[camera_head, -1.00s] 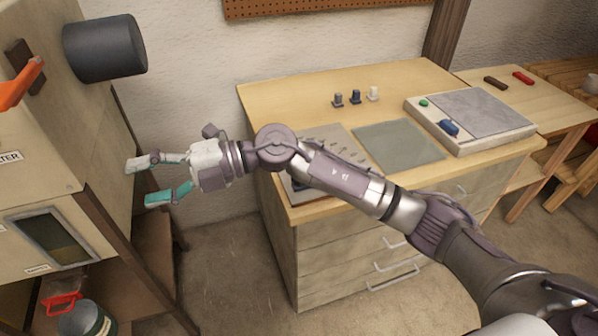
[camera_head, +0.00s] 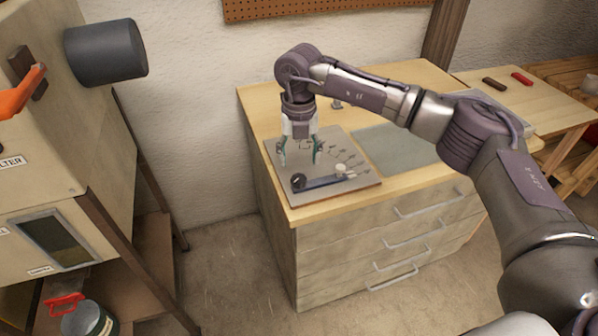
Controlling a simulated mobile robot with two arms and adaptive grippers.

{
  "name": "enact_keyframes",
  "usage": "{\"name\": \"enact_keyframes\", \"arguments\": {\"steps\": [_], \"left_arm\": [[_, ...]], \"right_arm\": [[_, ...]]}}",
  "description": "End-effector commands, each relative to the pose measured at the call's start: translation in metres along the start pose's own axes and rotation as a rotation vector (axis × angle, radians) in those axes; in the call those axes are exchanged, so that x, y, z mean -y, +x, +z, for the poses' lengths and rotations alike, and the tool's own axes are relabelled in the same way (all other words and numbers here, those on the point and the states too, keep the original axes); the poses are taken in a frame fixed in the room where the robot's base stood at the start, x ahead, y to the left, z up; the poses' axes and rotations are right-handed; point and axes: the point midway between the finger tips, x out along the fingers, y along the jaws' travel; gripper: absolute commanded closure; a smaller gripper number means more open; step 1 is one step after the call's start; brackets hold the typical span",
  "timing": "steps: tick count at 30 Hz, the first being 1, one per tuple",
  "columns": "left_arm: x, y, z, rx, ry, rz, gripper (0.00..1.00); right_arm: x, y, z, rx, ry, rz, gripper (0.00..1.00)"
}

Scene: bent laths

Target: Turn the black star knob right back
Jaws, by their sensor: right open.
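The black star knob (camera_head: 298,181) sits on the near left part of a grey board (camera_head: 363,186) on the wooden cabinet. A dark blue bar (camera_head: 322,183) runs right from the knob. My right gripper (camera_head: 300,161) points down over the board with its two fingers apart. Its tips are above and slightly behind the knob, with nothing between them. I cannot tell how high they are over the board. My left gripper is not in view.
A pale round piece (camera_head: 341,168) and several small pegs stand on the board right of the gripper. A grey-green mat (camera_head: 385,150) lies to the right, partly behind my arm. A dark grey cylinder (camera_head: 105,50) juts from the cabinet at left.

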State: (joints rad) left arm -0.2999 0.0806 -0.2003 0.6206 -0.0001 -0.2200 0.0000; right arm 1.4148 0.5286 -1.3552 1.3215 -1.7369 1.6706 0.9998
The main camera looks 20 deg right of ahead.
Motion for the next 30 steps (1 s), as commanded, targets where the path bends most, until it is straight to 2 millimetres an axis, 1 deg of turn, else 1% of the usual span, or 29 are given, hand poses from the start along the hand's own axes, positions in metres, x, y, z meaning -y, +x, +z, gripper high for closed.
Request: {"name": "enact_keyframes", "arguments": {"steps": [1,3,6,9,12,15,22,23,30], "left_arm": [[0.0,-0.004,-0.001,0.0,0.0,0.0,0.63],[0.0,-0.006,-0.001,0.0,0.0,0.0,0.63],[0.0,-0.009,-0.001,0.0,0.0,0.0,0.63],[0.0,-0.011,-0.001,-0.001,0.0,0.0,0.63],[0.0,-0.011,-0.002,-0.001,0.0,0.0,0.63],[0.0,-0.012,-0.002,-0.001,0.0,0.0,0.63],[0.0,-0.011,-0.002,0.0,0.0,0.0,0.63],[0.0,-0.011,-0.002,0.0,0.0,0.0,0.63],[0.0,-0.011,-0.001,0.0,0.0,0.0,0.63]], "right_arm": [[0.0,0.01,-0.001,-0.004,-0.001,0.0,0.36],[0.0,0.024,-0.001,-0.003,-0.001,0.0,0.36],[-0.001,0.04,-0.001,-0.003,-0.002,0.001,0.36],[-0.001,0.052,0.0,-0.001,-0.001,0.002,0.36],[-0.001,0.06,-0.001,-0.001,-0.002,0.001,0.36],[-0.001,0.063,-0.001,0.0,-0.002,0.003,0.36],[-0.001,0.064,0.0,0.0,-0.002,0.003,0.36],[-0.001,0.064,0.0,0.0,-0.002,0.003,0.4],[-0.001,0.063,0.0,0.0,-0.002,0.003,0.8]]}}
